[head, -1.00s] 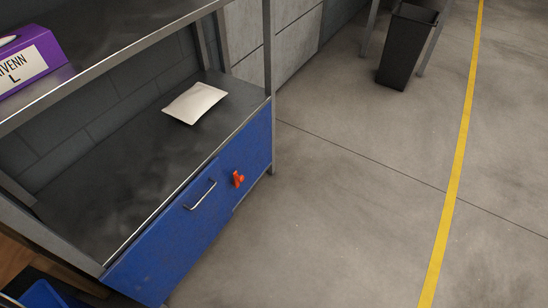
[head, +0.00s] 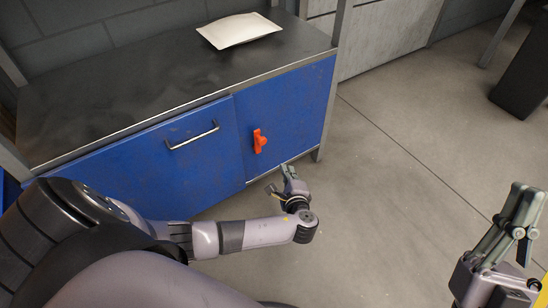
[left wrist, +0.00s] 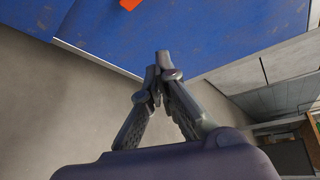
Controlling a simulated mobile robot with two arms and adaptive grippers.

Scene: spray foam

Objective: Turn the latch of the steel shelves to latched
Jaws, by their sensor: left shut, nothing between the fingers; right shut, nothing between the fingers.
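The steel shelves (head: 60,105) stand at the left of the head view, with blue fronts below a dark top. The orange-red latch (head: 259,141) sits on the right blue panel (head: 300,108), its lever roughly upright. Its edge also shows at the top of the left wrist view (left wrist: 129,4). My left gripper (head: 287,172) is shut and empty, below and slightly right of the latch, apart from it. In the left wrist view its fingertips (left wrist: 161,62) meet in front of the blue panel. My right gripper (head: 530,192) is shut and empty at the right, over the floor.
A metal bar handle (head: 192,135) sticks out from the left blue panel. A white packet (head: 238,29) lies on the dark top. A dark bin (head: 524,75) stands at the far right. The floor in front of the right panel is clear.

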